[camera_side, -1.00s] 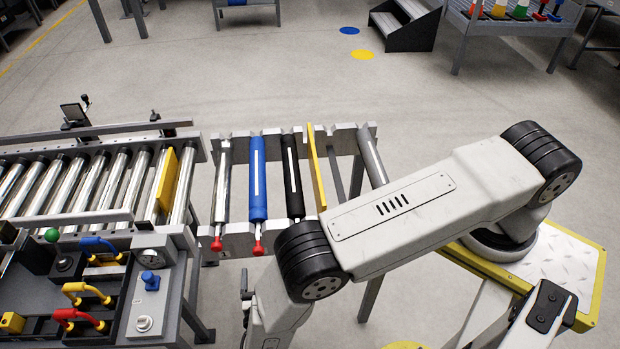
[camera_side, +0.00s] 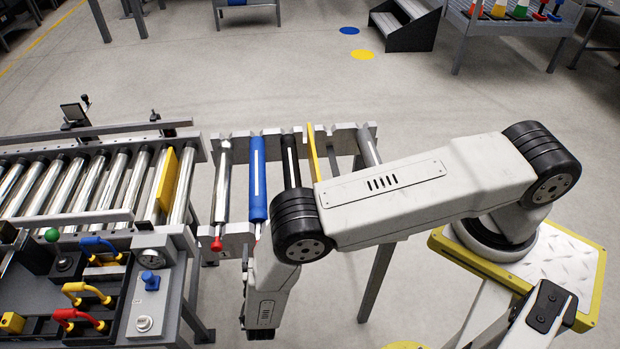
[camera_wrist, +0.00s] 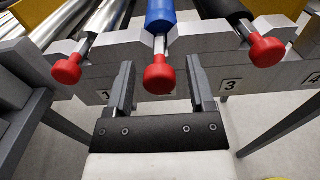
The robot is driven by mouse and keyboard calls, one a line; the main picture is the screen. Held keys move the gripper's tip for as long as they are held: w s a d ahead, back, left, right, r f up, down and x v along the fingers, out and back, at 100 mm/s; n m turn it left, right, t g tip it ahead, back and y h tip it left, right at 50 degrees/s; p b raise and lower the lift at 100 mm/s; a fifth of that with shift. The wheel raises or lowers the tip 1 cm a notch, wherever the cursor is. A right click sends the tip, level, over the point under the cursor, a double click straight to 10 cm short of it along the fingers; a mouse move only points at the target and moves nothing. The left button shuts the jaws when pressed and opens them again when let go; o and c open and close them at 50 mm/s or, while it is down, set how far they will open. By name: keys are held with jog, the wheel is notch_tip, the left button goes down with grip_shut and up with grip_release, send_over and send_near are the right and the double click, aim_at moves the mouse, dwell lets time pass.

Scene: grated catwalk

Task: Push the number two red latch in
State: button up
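In the wrist view three red latch knobs stick out from a grey notched rail (camera_wrist: 190,75): a left knob (camera_wrist: 66,69), a middle knob (camera_wrist: 159,80) under the blue roller, and a right knob (camera_wrist: 266,51) under the black roller. Labels 1, 3 and 4 show; the number by the middle knob is hidden. The middle knob stands out on its silver rod. My gripper (camera_wrist: 160,64) is open, with its fingers either side of the middle knob and nothing held; contact cannot be told.
The blue roller (camera_side: 257,180) and black roller (camera_side: 291,165) lie beside a yellow plate (camera_side: 313,155). A roller conveyor (camera_side: 100,180) and a panel with coloured handles (camera_side: 95,298) stand at left.

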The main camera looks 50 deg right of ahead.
grip_shut()
jog(key=shift+x, duration=1.4)
jog(key=shift+o, duration=1.1)
grip_release()
jog(key=shift+s+a, duration=0.1)
jog(key=v, duration=0.7)
jog(key=shift+s+a, duration=0.2)
jog(key=shift+a, duration=0.05)
